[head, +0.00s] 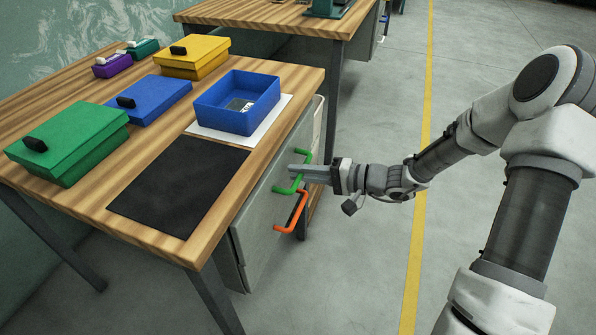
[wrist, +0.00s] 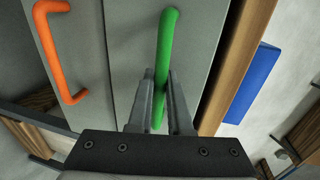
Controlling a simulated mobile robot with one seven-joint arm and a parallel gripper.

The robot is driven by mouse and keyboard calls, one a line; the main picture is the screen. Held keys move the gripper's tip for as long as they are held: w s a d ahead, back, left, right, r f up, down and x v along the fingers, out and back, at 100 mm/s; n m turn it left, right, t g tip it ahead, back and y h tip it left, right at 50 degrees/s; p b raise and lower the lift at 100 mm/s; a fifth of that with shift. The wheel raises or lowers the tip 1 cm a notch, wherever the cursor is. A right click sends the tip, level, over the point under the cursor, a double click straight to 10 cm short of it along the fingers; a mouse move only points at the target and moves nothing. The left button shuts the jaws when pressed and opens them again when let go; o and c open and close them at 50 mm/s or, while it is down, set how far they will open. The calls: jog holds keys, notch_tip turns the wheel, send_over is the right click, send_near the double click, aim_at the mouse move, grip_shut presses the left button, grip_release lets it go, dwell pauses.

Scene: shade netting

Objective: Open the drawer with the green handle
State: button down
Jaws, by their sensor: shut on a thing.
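The green handle (head: 287,189) is on the upper drawer front of the grey cabinet under the wooden table. It also shows in the wrist view (wrist: 169,42), running up from between my fingers. My gripper (head: 297,172) reaches in from the right and is shut on the green handle; the fingers (wrist: 160,100) lie on both sides of the bar in the wrist view. The green-handled drawer front (wrist: 134,30) looks flush or nearly so with the front beside it, though I cannot tell exactly. The fingers hide part of the handle.
An orange handle (head: 291,215) sits just below the green one. On the table (head: 95,213) are an open blue box (head: 222,118), a black mat (head: 178,186), and lidded green (head: 68,148), blue (head: 150,100) and yellow (head: 193,60) boxes. The floor right of the cabinet is clear.

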jog(key=f+v, duration=0.3)
jog(key=v, duration=1.2)
jog(key=d+f+p+v, duration=0.1)
jog(key=f+v, duration=0.2)
jog(key=v, duration=1.3)
jog(key=shift+s+d+f, duration=0.2)
jog(key=shift+d+f, duration=0.05)
jog(key=shift+d, duration=0.05)
jog(key=c, duration=0.8)
grip_release()
jog(key=shift+c, duration=0.2)
jog(key=p+v, duration=0.3)
jog(key=v, duration=1.4)
jog(key=shift+d+p, duration=0.2)
jog(key=shift+p, duration=0.15)
